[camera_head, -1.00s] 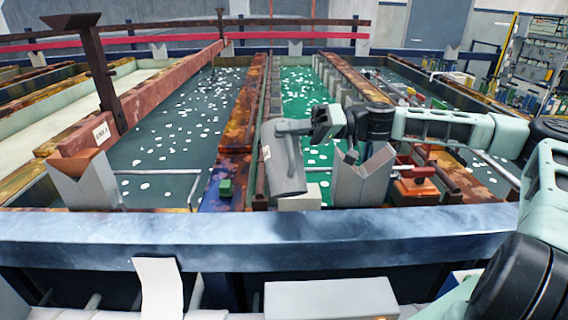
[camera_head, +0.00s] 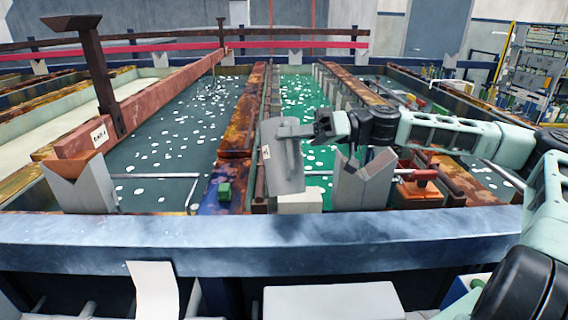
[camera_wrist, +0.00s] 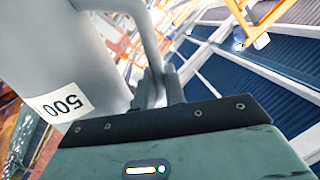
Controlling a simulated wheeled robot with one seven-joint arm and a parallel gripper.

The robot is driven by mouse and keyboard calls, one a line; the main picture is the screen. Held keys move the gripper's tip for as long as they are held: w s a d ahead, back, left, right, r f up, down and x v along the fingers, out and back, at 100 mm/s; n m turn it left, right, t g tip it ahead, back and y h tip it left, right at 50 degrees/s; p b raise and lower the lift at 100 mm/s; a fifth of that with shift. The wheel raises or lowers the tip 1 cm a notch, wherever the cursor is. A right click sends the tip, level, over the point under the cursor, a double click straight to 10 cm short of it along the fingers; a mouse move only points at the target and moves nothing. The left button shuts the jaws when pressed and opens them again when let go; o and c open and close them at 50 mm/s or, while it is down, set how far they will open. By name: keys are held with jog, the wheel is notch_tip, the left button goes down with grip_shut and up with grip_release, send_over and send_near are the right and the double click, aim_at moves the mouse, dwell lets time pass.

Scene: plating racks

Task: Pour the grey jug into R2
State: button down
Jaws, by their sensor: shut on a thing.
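The grey jug (camera_head: 284,165) hangs slightly tilted in the head view, over the near end of the tanks. My gripper (camera_head: 312,131) is shut on its handle, at the jug's upper right. In the wrist view the jug (camera_wrist: 60,50) fills the upper left and carries a white label reading 500. The gripper fingers (camera_wrist: 160,88) close around the handle there. A green tank (camera_head: 310,95) with white floating specks lies behind the jug. A dark grey-green tank (camera_head: 165,145) with similar specks lies to its left. I cannot read any R2 mark.
A blue-grey rail (camera_head: 250,238) runs across the front. Grey V-notched posts (camera_head: 362,185) and (camera_head: 82,187) stand behind it. A small green block (camera_head: 224,192) sits on the rusty divider. A red-handled item (camera_head: 417,177) is right of the jug. A white block (camera_head: 300,201) stands below it.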

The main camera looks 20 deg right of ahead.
jog(key=shift+s+a+f+n+b, duration=0.15)
jog(key=shift+f+n+b, duration=0.2)
jog(key=shift+n+b, duration=0.35)
jog(key=shift+s+d+f+n+b, duration=0.1)
jog(key=shift+f+n+b, duration=0.3)
jog(key=shift+b, duration=0.45)
jog(key=shift+s+n, duration=0.1)
jog(key=shift+n, duration=0.2)
jog(key=shift+f+b, duration=0.1)
jog(key=shift+b, duration=0.3)
jog(key=shift+f+n+b, duration=0.25)
jog(key=shift+n+b, duration=0.15)
jog(key=shift+b, duration=0.1)
jog(key=shift+r, duration=0.1)
